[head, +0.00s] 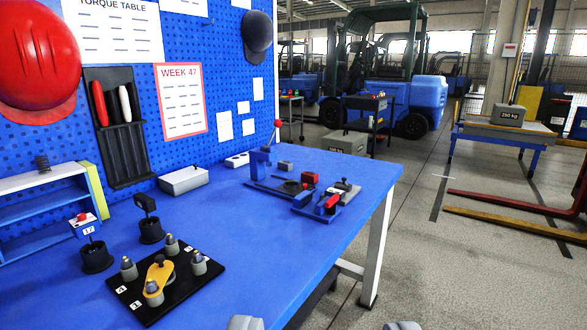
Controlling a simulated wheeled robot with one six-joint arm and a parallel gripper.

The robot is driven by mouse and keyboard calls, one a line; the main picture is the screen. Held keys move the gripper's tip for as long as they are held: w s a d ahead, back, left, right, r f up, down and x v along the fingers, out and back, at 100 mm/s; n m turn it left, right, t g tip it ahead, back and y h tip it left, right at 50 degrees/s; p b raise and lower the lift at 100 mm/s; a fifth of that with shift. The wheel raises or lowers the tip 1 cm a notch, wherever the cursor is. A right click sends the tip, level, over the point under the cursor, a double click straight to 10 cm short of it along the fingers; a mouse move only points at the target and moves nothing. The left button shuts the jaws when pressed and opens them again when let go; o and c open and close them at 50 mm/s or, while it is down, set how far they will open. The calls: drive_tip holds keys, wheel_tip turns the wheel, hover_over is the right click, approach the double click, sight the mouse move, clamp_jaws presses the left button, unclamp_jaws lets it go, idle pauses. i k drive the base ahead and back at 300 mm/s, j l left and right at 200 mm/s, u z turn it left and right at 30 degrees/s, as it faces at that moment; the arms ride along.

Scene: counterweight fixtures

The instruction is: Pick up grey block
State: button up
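A small grey block (285,165) sits on the blue workbench (240,245), just behind a dark fixture plate (262,187). A blue upright clamp with a red-knobbed lever stands left of it, and a red block (309,178) lies to its right. My gripper (323,324) shows only as two grey fingertips at the bottom edge. They are wide apart with nothing visible between them. The gripper is on the near side of the block, well apart from it.
A black plate (195,280) with several grey posts and a yellow lever is near left. Black holders, a grey box (183,180) and a shelf (40,205) stand left. The bench's right edge borders open floor. Large weights (508,115) and forklifts (385,75) are beyond.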

sight(284, 165)
drive_tip(key=i+l, duration=0.1)
drive_tip(key=l, duration=0.25)
drive_tip(key=i+l+u, duration=0.15)
drive_tip(key=l, duration=0.2)
drive_tip(key=i+l, duration=0.1)
drive_tip(key=l, duration=0.25)
drive_tip(key=i+l+u, duration=0.15)
drive_tip(key=l, duration=0.25)
drive_tip(key=i+l+u, duration=0.45)
drive_tip(key=i+l, duration=0.95)
drive_tip(key=i+l+u, duration=0.1)
drive_tip(key=i, duration=0.7)
